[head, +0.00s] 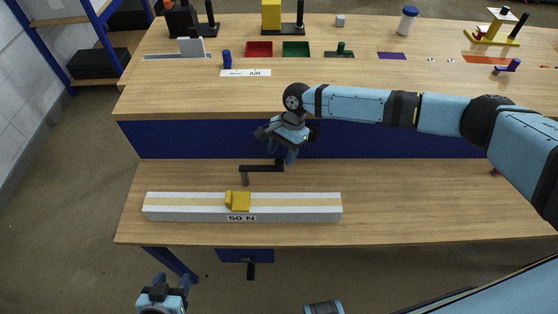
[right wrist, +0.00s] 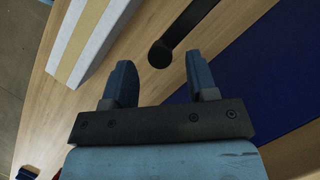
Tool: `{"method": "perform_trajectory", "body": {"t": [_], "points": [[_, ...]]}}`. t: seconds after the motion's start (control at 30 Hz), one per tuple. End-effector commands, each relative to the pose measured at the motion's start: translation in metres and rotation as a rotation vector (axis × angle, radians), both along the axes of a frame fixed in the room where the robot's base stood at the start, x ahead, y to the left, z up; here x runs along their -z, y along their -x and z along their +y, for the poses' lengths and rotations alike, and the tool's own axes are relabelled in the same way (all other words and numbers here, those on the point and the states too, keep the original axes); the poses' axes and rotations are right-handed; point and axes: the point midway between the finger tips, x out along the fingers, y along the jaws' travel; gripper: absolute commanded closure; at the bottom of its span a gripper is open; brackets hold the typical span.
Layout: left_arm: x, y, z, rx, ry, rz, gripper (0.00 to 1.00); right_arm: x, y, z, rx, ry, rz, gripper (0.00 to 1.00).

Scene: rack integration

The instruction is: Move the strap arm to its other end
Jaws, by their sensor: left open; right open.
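The strap arm (head: 262,169) looks like a dark, slim bar on the lower bench, just behind a long pale beam (head: 290,207) with a yellow stripe. A short post hangs at the bar's left end; its right end is partly hidden near my gripper. My right gripper (head: 283,145) is open above the bar's right end. In the right wrist view, a black bar with a rounded end (right wrist: 185,30) lies beyond the gap between my open fingers (right wrist: 162,85), with nothing held. My left gripper (head: 162,292) is open and empty at the bottom left, off the bench front.
A yellow block (head: 240,201) sits on the beam above a "50 N" label. A blue panel (head: 220,139) rises behind the lower bench. The upper bench holds red (head: 259,49) and green trays and several fixtures. The lower bench's right part is clear.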

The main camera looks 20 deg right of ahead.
Motion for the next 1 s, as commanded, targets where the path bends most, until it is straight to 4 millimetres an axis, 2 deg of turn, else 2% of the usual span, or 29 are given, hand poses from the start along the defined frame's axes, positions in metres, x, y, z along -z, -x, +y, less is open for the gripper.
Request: {"method": "perform_trajectory", "body": {"t": [0.2,0.6,0.83,1.0], "points": [[0.0,0.0,0.0,0.0,0.0,0.0,0.44,0.026,0.007,0.009,0.0,0.001,0.001,0.47],[0.0,0.0,0.0,0.0,0.0,0.0,0.44,0.033,0.008,0.011,0.0,-0.001,-0.001,0.47],[0.0,0.0,0.0,-0.001,-0.001,0.0,0.44,0.033,0.008,0.011,0.0,-0.001,-0.001,1.0],[-0.001,0.0,0.0,-0.001,-0.001,0.0,0.44,0.032,0.008,0.011,0.001,0.0,0.0,1.0]]}}
